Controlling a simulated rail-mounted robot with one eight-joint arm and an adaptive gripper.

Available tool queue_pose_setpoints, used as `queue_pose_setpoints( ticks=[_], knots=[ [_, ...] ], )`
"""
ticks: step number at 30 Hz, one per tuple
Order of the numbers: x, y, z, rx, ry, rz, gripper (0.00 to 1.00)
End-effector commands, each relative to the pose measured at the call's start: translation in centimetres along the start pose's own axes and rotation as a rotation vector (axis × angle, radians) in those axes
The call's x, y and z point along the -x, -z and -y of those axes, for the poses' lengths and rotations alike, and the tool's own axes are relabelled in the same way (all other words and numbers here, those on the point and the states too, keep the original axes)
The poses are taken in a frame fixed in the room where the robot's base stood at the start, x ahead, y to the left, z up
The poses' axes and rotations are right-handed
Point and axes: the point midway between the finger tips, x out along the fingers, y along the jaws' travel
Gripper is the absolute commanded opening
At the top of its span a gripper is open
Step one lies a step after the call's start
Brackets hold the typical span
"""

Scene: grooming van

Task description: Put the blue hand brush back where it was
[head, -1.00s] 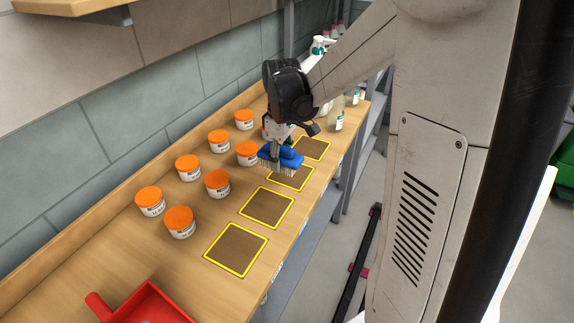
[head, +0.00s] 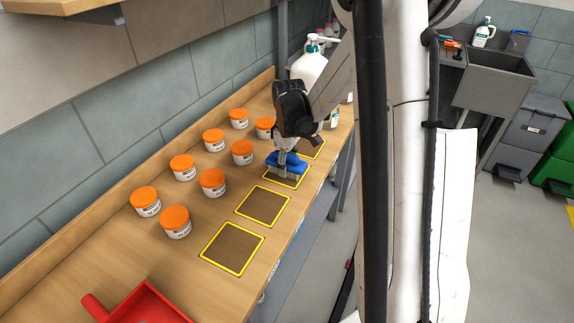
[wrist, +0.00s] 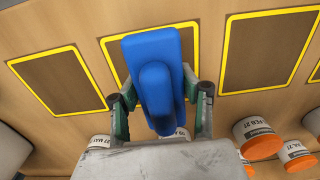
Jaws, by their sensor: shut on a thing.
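My gripper (head: 287,150) is shut on the blue hand brush (head: 288,163), bristles down. The brush is over the third yellow-outlined brown square (head: 299,181) from the front of the wooden bench. I cannot tell whether the bristles touch it. In the wrist view my gripper (wrist: 162,105) has one finger on each side of the brush (wrist: 150,48), which covers much of the square beneath. The nearer squares, first (head: 232,249) and second (head: 263,206), are bare. The farthest square (head: 316,150) is partly hidden by my arm.
Several white jars with orange lids (head: 213,183) stand in rows left of the squares. A red dustpan-like tray (head: 142,304) lies at the near end. A white pump bottle (head: 308,68) stands at the far end. A wall borders the bench's left side.

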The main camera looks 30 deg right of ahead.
Motion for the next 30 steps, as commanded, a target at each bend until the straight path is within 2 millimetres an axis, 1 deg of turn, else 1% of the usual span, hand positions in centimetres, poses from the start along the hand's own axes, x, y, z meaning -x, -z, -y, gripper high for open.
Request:
queue_pose_setpoints(
  ticks=[7,8,9,12,19,23,26,30],
  knots=[
    [-0.4,0.0,0.0,0.000,0.000,0.000,0.08],
    [-0.4,0.0,0.0,0.000,0.000,0.000,0.40],
    [-0.3,0.0,0.0,0.000,0.000,0.000,0.45],
    [-0.3,0.0,0.0,0.000,0.000,0.000,0.56],
    [-0.3,0.0,0.0,0.000,0.000,0.000,0.56],
    [0.2,0.0,0.0,0.000,0.000,0.000,0.56],
    [1.3,0.0,0.1,0.000,0.000,0.000,0.56],
    [4.0,0.0,0.1,0.000,0.000,0.000,0.56]
  ],
)
